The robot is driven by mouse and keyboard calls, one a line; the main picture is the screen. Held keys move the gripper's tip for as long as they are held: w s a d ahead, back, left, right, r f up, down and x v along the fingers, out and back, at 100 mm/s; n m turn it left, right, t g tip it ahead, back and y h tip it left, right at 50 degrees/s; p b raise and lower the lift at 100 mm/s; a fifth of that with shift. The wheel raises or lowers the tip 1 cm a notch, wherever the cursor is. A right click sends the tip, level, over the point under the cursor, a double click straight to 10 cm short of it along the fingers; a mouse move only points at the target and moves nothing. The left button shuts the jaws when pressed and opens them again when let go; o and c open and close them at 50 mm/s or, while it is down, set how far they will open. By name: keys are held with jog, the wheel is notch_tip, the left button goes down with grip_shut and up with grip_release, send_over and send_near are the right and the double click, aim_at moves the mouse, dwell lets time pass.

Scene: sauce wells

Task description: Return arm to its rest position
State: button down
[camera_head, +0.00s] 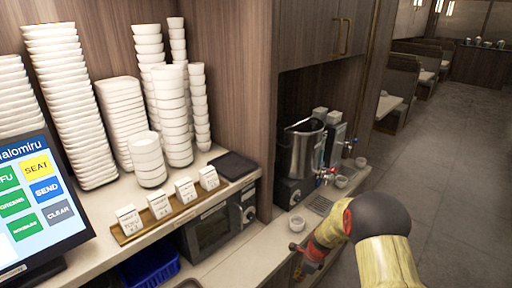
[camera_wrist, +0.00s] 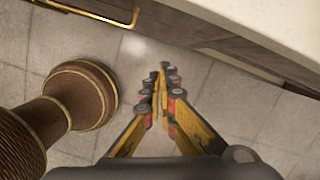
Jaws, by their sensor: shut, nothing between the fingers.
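My gripper (camera_wrist: 163,90) is in the middle of the wrist view. Its yellow and black fingers meet at the tips, shut with nothing between them, over bare floor tiles. In the head view my arm bends at the lower right, and part of my gripper (camera_head: 306,262) shows beside the counter's front edge. The fingertips are hard to make out there.
A turned wooden post (camera_wrist: 85,95) stands left in the wrist view. Open floor (camera_head: 450,150) lies right.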

jog(key=s+n+g, duration=0.2)
jog(key=s+n, duration=0.3)
jog(key=s, duration=0.1)
jog(key=s+r+n+t+h+b, duration=0.1)
jog(key=s+r+n+t+b, duration=0.2)
jog(key=s+r+n, duration=0.5)
jog(key=s+r+n+t+h+b, duration=0.1)
jog(key=s+r+n+t+b, duration=0.2)
jog(key=s+r+n, duration=0.6)
jog(key=shift+s+d+r+n, duration=0.2)
jog(key=shift+s+r, duration=2.35)
jog(key=shift+r, duration=1.95)
jog(key=shift+s+d+r+n, duration=0.1)
jog(key=shift+s+d+r, duration=0.1)
jog(key=shift+s+r, duration=3.3)
jog(key=shift+w+r, duration=0.95)
